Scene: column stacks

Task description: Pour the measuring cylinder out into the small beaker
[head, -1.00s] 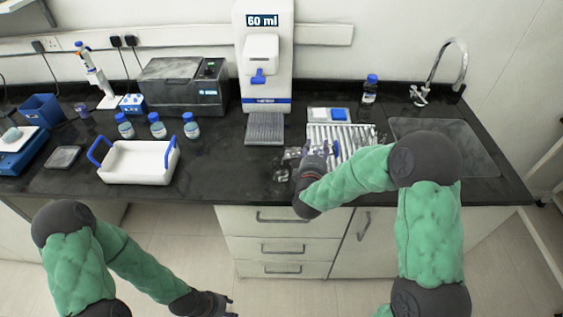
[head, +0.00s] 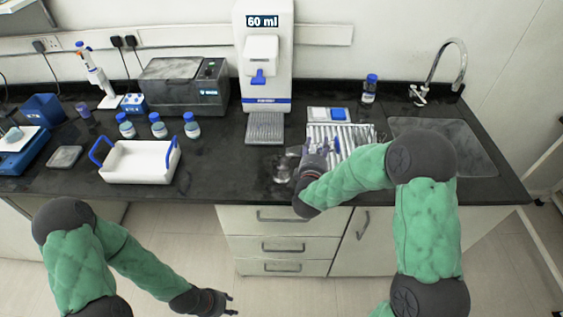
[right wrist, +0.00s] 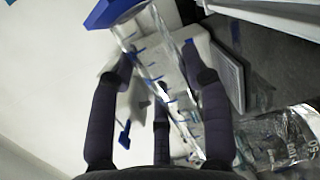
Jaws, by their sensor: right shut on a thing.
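The measuring cylinder is clear, with blue marks and a blue base. In the right wrist view the cylinder (right wrist: 158,70) lies aslant between the fingers, base at upper left. My right gripper (right wrist: 160,65) is shut on it; in the head view this gripper (head: 315,153) is above the counter's front. The cylinder looks strongly tilted, its blue base (head: 336,146) to the right and its open end toward the beaker. The clear small beaker (head: 283,168) stands just left of that gripper; it also shows in the right wrist view (right wrist: 290,140). Liquid is hard to make out. My left gripper (head: 231,304) is open and empty, below the counter.
A white dispenser (head: 263,60) reading 60 ml stands behind, with a grey grid (head: 265,127) at its foot. A ribbed silver mat (head: 365,132) lies behind my right gripper. A white tray (head: 140,165) with blue handles, several bottles and a sink (head: 450,140) stand farther off.

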